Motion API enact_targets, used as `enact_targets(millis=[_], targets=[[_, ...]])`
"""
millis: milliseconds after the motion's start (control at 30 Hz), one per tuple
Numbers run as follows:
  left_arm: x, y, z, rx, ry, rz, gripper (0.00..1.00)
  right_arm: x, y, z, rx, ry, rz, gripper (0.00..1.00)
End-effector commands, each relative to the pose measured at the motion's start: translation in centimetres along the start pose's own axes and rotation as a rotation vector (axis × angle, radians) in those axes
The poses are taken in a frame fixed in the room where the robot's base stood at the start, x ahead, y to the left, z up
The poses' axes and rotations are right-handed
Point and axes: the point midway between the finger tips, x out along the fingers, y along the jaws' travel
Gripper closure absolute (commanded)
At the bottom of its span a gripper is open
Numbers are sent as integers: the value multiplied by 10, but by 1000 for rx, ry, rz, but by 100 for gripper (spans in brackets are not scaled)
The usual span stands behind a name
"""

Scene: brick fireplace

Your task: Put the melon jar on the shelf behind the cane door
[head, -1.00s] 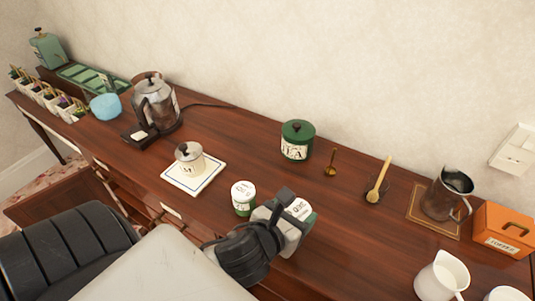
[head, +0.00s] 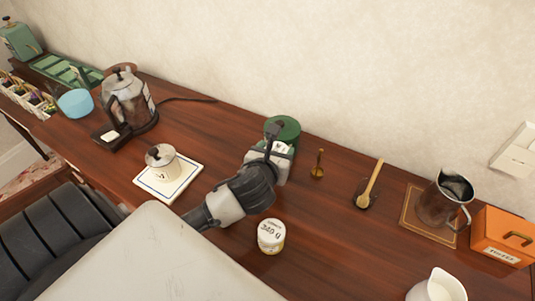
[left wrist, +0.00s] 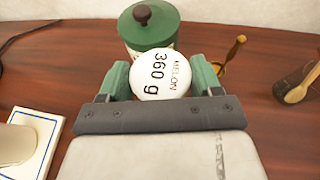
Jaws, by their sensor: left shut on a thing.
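The melon jar (left wrist: 162,82) has a white lid printed "MELON 360 g", and its body is hidden below the lid in the left wrist view. My left gripper (head: 272,153) is shut on it, with a green-padded finger on each side of the lid. In the head view the jar is mostly hidden by the gripper, in front of the green lidded tin. I cannot tell how high the jar is above the desk. My right gripper is not in view. The cane door and its shelf are not visible.
Another white-lidded jar (head: 271,236) stands nearer. The green tin (left wrist: 150,30) is just beyond the held jar. A white pot (head: 161,163) on a tile, a metal kettle (head: 128,100), a brass scoop (head: 318,163), a jug (head: 443,200) and an orange box (head: 503,236) stand around.

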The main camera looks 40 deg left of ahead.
Motion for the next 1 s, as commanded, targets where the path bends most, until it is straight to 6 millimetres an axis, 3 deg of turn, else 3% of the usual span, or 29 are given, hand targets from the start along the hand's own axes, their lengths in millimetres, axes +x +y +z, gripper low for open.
enact_targets(millis=[100,267,500,967,1000], targets=[[17,14,-5,0,0,2,76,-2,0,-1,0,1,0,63],[27,20,-9,-2,-2,-2,76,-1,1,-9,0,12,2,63],[38,21,-40,-3,1,-1,76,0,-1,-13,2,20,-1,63],[42,20,-49,0,-2,-2,76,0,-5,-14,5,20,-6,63],[42,20,-50,-1,0,-1,30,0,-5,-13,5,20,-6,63]])
